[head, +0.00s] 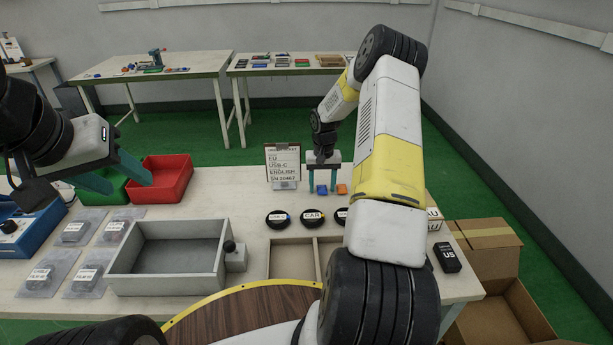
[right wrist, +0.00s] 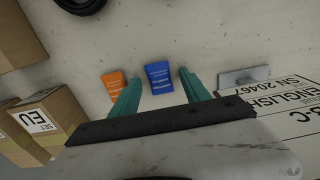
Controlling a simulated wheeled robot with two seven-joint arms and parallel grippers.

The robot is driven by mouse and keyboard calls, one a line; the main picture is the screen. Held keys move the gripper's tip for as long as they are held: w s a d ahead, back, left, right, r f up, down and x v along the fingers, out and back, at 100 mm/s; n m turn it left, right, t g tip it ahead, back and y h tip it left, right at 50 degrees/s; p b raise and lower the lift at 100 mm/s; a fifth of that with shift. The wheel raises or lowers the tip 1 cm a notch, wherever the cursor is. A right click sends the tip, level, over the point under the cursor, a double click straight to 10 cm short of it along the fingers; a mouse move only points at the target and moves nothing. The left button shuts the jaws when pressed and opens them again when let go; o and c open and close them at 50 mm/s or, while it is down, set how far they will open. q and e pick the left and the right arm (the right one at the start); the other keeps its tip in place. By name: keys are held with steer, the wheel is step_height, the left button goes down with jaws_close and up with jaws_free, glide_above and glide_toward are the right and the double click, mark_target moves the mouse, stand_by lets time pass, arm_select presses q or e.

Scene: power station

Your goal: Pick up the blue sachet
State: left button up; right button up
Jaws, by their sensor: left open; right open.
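The blue sachet (head: 322,190) lies flat on the white table, just left of the orange sachet (head: 342,189) in the head view. In the right wrist view the blue sachet (right wrist: 159,78) lies between the open fingers. My right gripper (head: 323,190) points down over it, open and empty; its fingers (right wrist: 153,90) flank the blue sachet, with the orange sachet (right wrist: 114,84) outside them. Whether the fingertips touch the table is hard to tell. My left gripper (head: 125,178) is open and empty near the red bin at the left.
A sign (head: 283,162) on a stand is close beside my right gripper. Round black coiled items (head: 312,219) lie in front. A grey tray (head: 165,284), a red bin (head: 172,176) and bagged parts (head: 76,232) occupy the left. Small boxes (right wrist: 40,118) show in the right wrist view.

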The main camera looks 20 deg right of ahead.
jaws_close()
